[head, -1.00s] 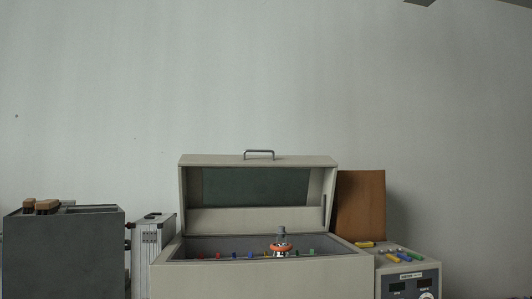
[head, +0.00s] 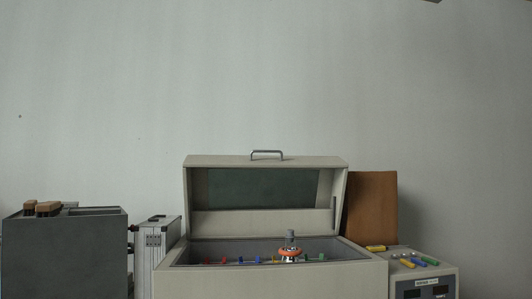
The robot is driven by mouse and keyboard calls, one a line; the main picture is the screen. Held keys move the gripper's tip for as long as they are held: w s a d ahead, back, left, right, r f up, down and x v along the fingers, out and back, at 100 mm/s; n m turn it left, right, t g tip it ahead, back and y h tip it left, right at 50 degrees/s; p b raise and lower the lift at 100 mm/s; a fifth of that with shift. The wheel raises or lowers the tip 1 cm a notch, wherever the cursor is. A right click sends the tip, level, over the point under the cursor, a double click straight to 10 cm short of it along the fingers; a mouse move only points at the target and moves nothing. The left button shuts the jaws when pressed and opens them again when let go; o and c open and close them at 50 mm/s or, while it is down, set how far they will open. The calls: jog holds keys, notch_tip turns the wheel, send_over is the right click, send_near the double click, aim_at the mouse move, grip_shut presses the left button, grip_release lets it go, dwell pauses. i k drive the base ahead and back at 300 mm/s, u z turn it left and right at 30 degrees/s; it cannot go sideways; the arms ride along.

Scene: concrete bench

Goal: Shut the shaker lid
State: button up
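The shaker (head: 270,282) is a beige box in the lower middle of the head view. Its lid (head: 265,162) stands raised and open at the back, with a dark window panel and a grey metal handle (head: 266,153) on top. Inside the open box is a flask with an orange ring (head: 291,251), among several small coloured clips. The floor of the box is mostly hidden by the front wall. My gripper is not clearly seen; only a dark sliver shows at the top right edge.
A dark grey bath-like box (head: 66,256) and a silver case (head: 155,252) stand left of the shaker. At right are a brown board (head: 371,208) and a power-supply-like unit (head: 427,282) with coloured pieces on top. The wall above is bare.

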aim_at(211, 182)
jog(key=i, duration=0.9)
